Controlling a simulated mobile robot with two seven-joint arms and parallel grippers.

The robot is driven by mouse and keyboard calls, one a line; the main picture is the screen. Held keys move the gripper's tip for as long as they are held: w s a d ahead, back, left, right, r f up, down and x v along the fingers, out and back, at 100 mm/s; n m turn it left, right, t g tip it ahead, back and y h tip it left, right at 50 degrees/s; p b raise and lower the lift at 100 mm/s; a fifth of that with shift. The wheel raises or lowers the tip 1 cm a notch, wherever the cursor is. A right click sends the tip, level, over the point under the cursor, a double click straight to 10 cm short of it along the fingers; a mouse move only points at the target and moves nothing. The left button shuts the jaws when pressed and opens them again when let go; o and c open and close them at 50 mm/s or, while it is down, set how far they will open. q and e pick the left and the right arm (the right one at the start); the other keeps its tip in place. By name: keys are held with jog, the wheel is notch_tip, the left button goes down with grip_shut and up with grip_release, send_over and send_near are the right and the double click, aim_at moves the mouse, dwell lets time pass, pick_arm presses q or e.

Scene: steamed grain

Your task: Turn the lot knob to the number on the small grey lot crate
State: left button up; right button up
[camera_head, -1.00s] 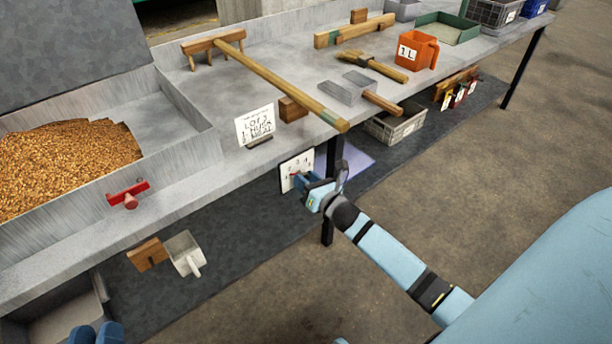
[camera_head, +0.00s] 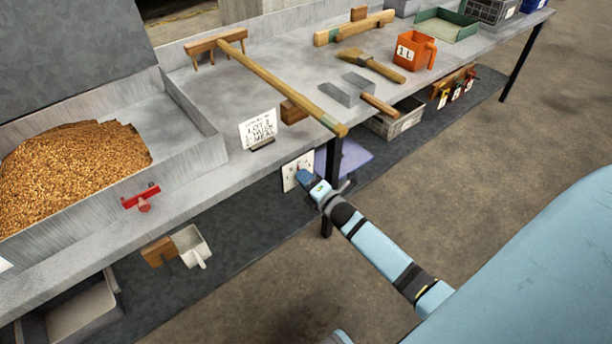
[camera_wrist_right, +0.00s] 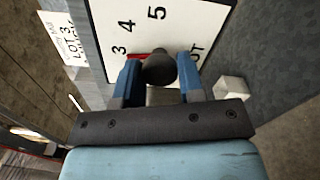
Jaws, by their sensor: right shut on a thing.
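The white lot dial plate (camera_head: 290,177) hangs at the table's front edge, beside a table leg. My right gripper (camera_head: 304,177) is at the plate, shut on the dark round lot knob (camera_wrist_right: 159,68), with a blue finger on each side. In the wrist view, the dial plate (camera_wrist_right: 190,22) shows 3, 4 and 5. The knob's red pointer (camera_wrist_right: 138,57) points left, toward the 3; its tip is partly hidden. A grey crate (camera_head: 408,124) with a pale label stands under the table; its number is unreadable. My left gripper is out of view.
A card (camera_head: 258,130) on the table reads LOT 3, also visible in the wrist view (camera_wrist_right: 62,42). The long-handled wooden rake (camera_head: 285,88) reaches past the table edge above my right gripper. Open floor lies right.

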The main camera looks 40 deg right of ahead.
pick_arm(q)
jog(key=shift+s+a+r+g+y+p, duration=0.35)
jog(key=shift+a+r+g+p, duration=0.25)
jog(key=shift+p, duration=3.2)
pick_arm(e)
jog(key=shift+r+m, duration=0.15)
jog(key=shift+m, duration=8.65)
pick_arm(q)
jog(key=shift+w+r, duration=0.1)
pick_arm(e)
jog(key=o, duration=0.9)
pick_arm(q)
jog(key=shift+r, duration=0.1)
pick_arm(e)
jog(key=shift+s, duration=0.1)
